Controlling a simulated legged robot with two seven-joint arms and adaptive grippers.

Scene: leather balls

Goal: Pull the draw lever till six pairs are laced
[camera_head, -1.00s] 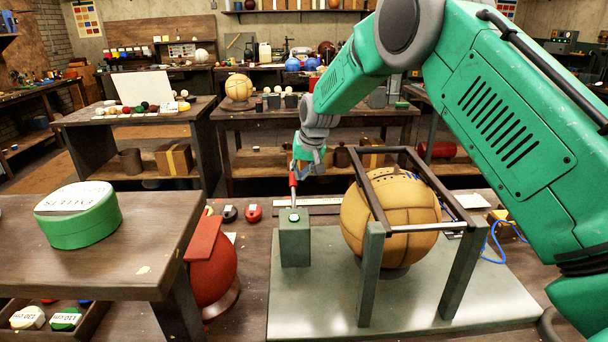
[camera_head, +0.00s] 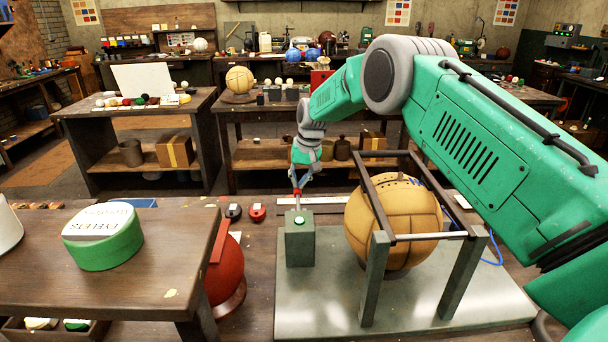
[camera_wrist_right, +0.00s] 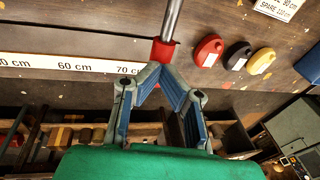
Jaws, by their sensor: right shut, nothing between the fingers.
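The draw lever (camera_head: 298,203) is a metal rod with a red grip, rising from a grey-green post (camera_head: 299,240) with a green button-like top. My right gripper (camera_head: 298,188) is at the red grip, its fingers shut with nothing between them. In the wrist view the fingertips (camera_wrist_right: 162,70) meet right at the red grip (camera_wrist_right: 163,51); whether they touch it is unclear. The tan panelled leather ball (camera_head: 392,240) sits inside a dark metal frame (camera_head: 375,265) beside the post. Dark holes show along its top; the laced pairs are too small to tell. My left gripper is out of view.
A metal base plate (camera_head: 290,300) carries post and frame. Red and black discs (camera_head: 257,213) and a ruler (camera_wrist_right: 65,65) lie behind the post.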

